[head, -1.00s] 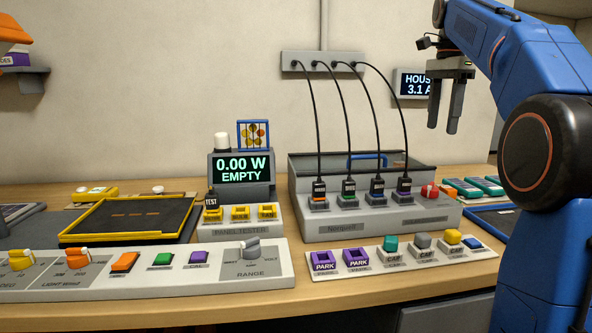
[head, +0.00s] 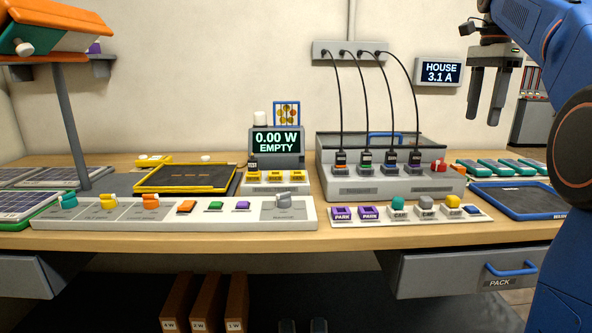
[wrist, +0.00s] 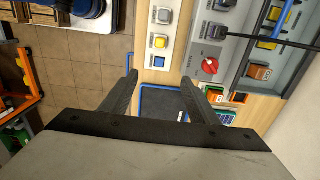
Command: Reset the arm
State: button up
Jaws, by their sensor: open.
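My gripper (head: 487,95) hangs at the upper right of the head view with its two fingers pointing down. It is open, with a clear gap between the fingers and nothing held. It is well above the bench, in front of the wall beside the HOUSE 3.1 A display (head: 440,72). In the wrist view the fingers (wrist: 158,98) are spread apart. Between and beyond them lie the blue-rimmed tray (wrist: 168,101) and the bench edge far below. My blue arm fills the right edge of the head view.
The wooden bench (head: 270,240) holds a tester reading 0.00 W EMPTY (head: 277,143), a grey charger box (head: 390,185) with several cabled plugs, a switch panel (head: 130,213) and a cap strip (head: 405,217). A PACK drawer (head: 470,272) is below. Air around my gripper is clear.

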jog(key=s+a+f+n+t, duration=0.3)
jog(key=s+a+f+n, duration=0.7)
jog(key=s+f, duration=0.5)
jog(key=s+a+f+n+t, duration=0.1)
jog(key=s+a+f+n, duration=0.1)
jog(key=s+f+n, duration=0.2)
jog(key=s+a+f+n, duration=0.3)
jog(key=s+f, duration=0.8)
jog(key=f, duration=0.8)
jog(key=shift+a+n+t, duration=0.3)
jog(key=shift+n+t, duration=0.1)
